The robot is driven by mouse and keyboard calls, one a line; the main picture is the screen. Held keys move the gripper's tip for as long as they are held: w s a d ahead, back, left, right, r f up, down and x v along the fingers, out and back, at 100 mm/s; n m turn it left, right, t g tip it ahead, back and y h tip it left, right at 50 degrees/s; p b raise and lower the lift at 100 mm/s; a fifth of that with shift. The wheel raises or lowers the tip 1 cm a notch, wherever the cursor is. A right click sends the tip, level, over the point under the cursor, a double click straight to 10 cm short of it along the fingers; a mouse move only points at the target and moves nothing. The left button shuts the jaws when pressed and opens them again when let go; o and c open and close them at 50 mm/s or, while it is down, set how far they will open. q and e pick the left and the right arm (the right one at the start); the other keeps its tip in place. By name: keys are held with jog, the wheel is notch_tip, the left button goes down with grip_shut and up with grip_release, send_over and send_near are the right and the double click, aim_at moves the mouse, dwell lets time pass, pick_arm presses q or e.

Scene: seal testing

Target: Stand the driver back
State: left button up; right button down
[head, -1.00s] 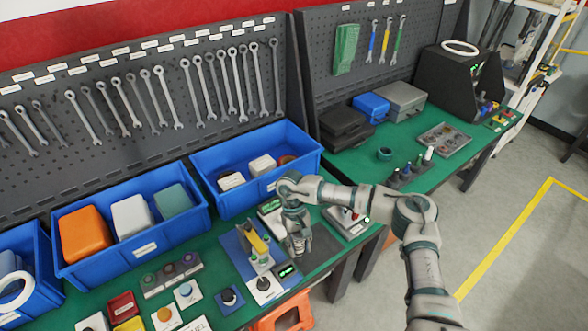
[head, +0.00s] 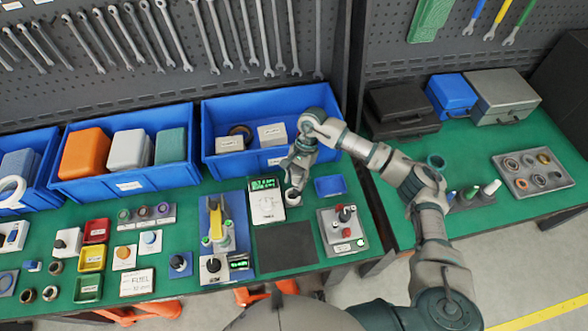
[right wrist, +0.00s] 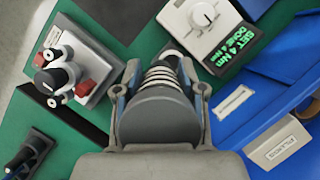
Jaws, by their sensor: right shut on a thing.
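My right gripper (head: 296,177) is in front of the right blue bin, just above the green bench. In the right wrist view my right gripper (right wrist: 160,75) is shut on a grey ribbed cylinder (right wrist: 160,104) with a dark rounded near end. Its far end is hidden, so I cannot tell for certain that it is the driver. A pale ring-like end (head: 293,196) shows below the fingers. A small dark rack (head: 472,202) on the right bench holds several upright handles, green, blue and white among them. My left gripper is not in view.
A white dial unit with green display (head: 266,204) is just left of the gripper. The right blue bin (head: 222,174) is behind it. A small blue tray (head: 330,186) and grey knob box (head: 342,232) are to the right. A black mat (head: 286,250) is bare.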

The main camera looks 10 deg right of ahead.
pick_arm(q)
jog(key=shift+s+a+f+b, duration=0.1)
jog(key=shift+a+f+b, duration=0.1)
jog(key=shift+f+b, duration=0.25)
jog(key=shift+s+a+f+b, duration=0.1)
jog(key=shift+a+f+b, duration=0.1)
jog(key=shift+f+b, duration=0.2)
pick_arm(e)
jog(key=f+m+t, duration=0.1)
jog(key=m, duration=0.2)
jog(key=w+a+f+m+t, duration=0.1)
jog(key=f+m, duration=0.1)
jog(key=m, duration=0.1)
jog(key=w+a+f+m+t+y, duration=0.1)
jog(key=m, duration=0.2)
jog(key=shift+w+f, duration=0.2)
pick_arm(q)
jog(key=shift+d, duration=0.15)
pick_arm(e)
jog(key=shift+d, duration=0.2)
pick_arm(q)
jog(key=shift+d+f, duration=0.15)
pick_arm(e)
jog(key=shift+a, duration=0.25)
